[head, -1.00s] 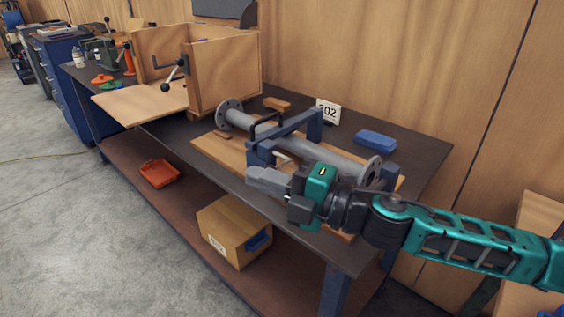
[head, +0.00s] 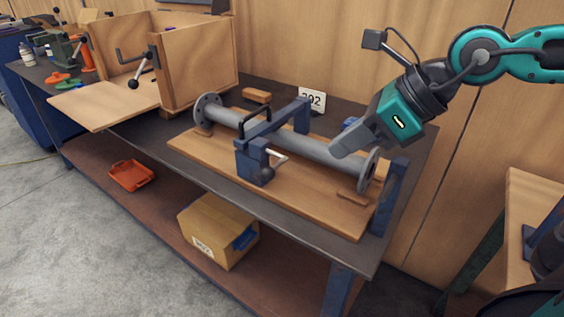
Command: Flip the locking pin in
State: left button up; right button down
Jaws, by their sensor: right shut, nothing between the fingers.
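A grey flanged pipe (head: 318,151) lies on a wooden board (head: 215,153) on the dark workbench. A blue clamp bar (head: 288,118) with a black handle crosses over the pipe. Its front blue block (head: 250,162) carries a small pale pin (head: 277,158) that sticks out to the right, with a dark round knob below it. I take this pale piece to be the locking pin. My right gripper (head: 342,147) is shut and empty, pointing down-left over the right part of the pipe, to the right of the pin and apart from it. My left gripper is out of view.
A blue post (head: 391,196) stands at the board's right end. An open wooden box (head: 198,62) stands at the left.

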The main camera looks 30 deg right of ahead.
aim_at(275, 167)
jog(key=shift+s+d+r+h, duration=0.15)
jog(key=shift+d+h, duration=0.25)
jog(key=shift+d, duration=0.2)
jog(key=w+a+r+x, duration=0.1)
jog(key=x, duration=1.2)
jog(key=shift+w+r, duration=0.25)
jog(key=shift+w, duration=0.15)
jog(key=shift+a, duration=0.15)
